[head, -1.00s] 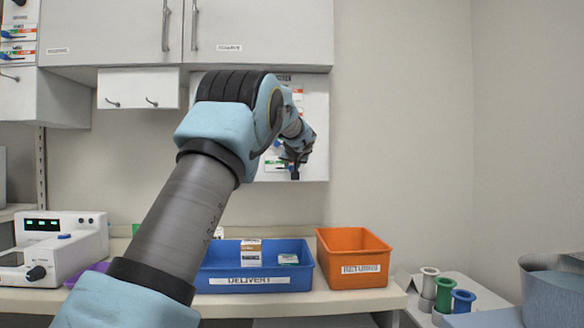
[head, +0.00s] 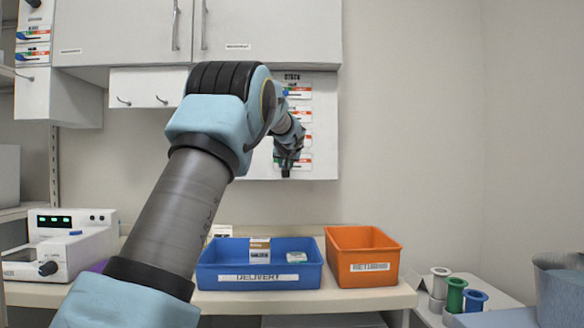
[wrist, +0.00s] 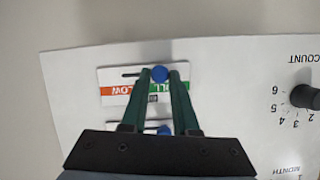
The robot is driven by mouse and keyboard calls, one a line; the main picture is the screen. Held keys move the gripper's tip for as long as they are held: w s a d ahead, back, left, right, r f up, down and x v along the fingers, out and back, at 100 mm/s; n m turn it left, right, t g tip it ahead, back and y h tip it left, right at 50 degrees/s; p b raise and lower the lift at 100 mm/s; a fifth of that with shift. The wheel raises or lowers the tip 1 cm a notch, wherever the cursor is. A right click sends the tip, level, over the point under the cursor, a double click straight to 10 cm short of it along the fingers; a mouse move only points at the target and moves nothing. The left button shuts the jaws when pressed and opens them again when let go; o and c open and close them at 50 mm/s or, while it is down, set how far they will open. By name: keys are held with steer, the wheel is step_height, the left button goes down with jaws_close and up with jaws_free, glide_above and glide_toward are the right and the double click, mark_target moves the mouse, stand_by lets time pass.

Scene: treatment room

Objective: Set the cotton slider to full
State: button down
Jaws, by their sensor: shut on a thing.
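My gripper (wrist: 160,76) is shut on a blue slider knob (wrist: 160,74) on the white wall panel (wrist: 75,75). The knob sits at the upper edge of a slider label (wrist: 113,91) in the wrist view, right of the label's middle, toward its green part. The left part is red-orange and reads LOW; the green word is partly covered by a finger. I cannot read the cotton name on any slider. In the head view my gripper (head: 287,168) is at the lowest label (head: 304,161) of the panel and hides the knob.
A second blue knob (wrist: 165,130) lies near my gripper's base in the wrist view. A black dial (wrist: 305,97) marked COUNT is at right. Below the panel stand a blue delivery bin (head: 210,270) and an orange returns bin (head: 366,255) on the counter.

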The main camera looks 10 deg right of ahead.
steer(key=shift+a, duration=0.2)
steer(key=c, duration=0.7)
jaws_free()
steer(key=b+v, duration=0.3)
steer(key=v, duration=0.7)
steer(key=shift+s+r+b, duration=0.2)
steer(key=shift+s+b, duration=0.15)
